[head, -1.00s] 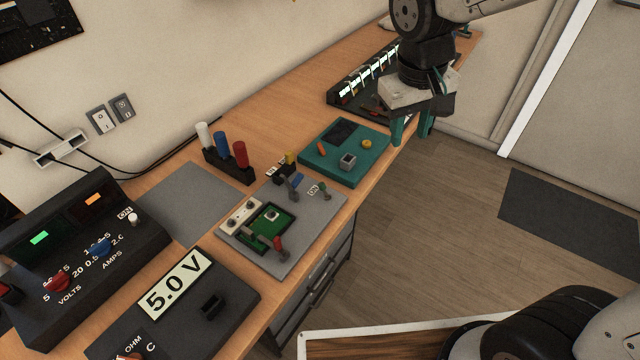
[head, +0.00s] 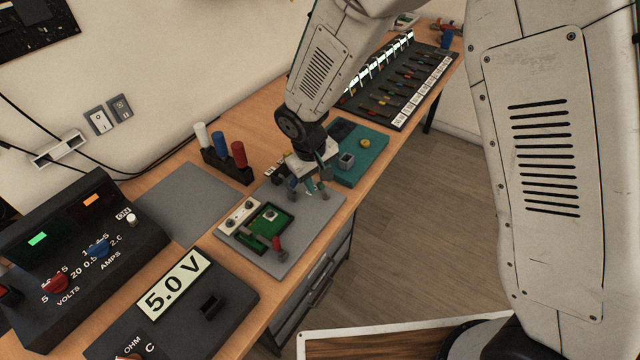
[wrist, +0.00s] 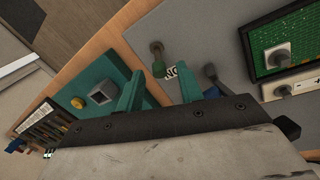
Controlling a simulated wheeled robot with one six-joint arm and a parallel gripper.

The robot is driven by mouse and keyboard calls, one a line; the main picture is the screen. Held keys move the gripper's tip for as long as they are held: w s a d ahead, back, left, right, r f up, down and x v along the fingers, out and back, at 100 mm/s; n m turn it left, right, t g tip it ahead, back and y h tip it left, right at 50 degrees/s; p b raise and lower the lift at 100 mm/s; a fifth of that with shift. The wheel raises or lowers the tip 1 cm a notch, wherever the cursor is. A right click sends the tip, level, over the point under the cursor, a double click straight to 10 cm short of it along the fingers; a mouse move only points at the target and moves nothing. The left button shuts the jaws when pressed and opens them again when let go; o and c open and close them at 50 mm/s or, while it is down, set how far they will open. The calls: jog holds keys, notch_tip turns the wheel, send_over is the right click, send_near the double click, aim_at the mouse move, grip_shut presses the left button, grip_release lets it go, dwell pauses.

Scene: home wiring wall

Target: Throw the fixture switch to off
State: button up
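The fixture plate (head: 318,222) is a grey board on the bench. Its switch (wrist: 157,58) is a small lever with a round end and a green part, beside an ON label (wrist: 172,72), in the wrist view. My gripper (wrist: 161,73) is open and empty, its two green fingers apart. In that view the switch appears just beyond and between the fingertips; I see no contact. In the head view my gripper (head: 308,189) hangs over the plate's far end and mostly hides the switch.
A dark blue lever (wrist: 209,75) stands close by my right-hand finger in the wrist view. The plate also carries a green circuit board (head: 262,222) and a red-handled clamp (head: 277,244). A teal tray (head: 366,160) adjoins behind. Coloured cylinders (head: 238,152) stand to the left.

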aim_at(323, 191)
jog(key=shift+w+d+f, duration=0.1)
jog(key=shift+d+f, duration=0.05)
jog(key=shift+f, duration=0.5)
jog(key=shift+w+d+f, duration=0.1)
jog(key=shift+f, duration=0.5)
grip_shut()
